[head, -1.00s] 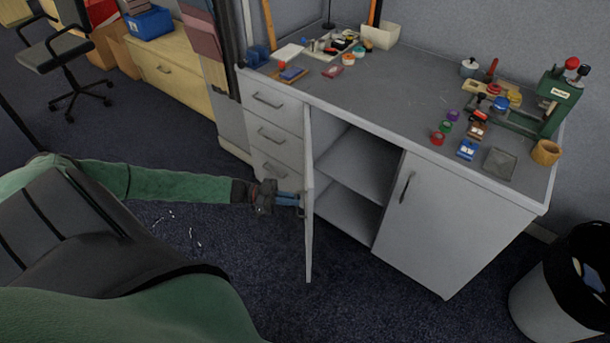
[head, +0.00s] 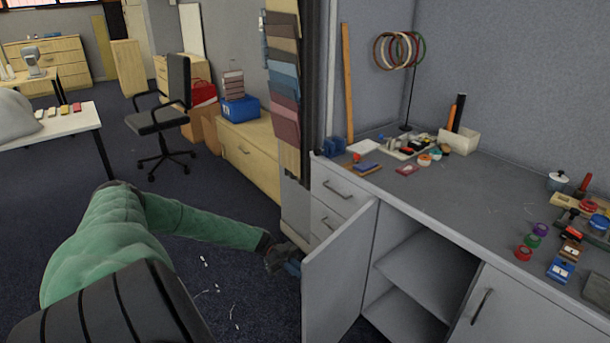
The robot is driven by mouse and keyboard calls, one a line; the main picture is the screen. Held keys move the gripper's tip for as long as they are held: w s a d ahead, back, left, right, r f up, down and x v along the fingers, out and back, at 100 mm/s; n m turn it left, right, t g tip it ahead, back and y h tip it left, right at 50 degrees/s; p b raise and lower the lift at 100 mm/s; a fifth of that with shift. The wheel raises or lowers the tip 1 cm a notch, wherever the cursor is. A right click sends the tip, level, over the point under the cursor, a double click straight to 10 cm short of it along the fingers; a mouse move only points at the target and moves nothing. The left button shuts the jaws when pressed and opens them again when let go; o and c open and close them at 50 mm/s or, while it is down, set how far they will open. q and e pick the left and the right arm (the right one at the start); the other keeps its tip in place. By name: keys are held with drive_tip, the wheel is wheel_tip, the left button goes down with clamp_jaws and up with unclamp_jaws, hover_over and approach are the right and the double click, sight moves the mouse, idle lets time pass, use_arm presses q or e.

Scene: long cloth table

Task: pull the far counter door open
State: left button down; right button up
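The far counter door (head: 340,275) is the grey cabinet door on the left of the opening, below the counter top. It stands swung wide open, and its inner face shows. Its handle is hidden on the outer side. My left gripper (head: 290,266) is beside the door's free edge, on the outer side. My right gripper is not in view.
The cabinet's shelves (head: 428,275) look empty. The near door (head: 520,315) is shut, with a handle (head: 482,305). The counter top (head: 440,200) holds tools and small items. An office chair (head: 165,115) stands further back.

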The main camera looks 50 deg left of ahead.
use_arm(q)
drive_tip(key=shift+w+a, duration=0.1)
drive_tip(key=shift+a, duration=0.15)
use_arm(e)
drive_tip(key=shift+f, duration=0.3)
use_arm(q)
drive_tip(key=shift+r, duration=0.1)
drive_tip(key=c, duration=1.5)
unclamp_jaws()
drive_tip(key=shift+w, duration=0.1)
drive_tip(key=shift+c, duration=0.2)
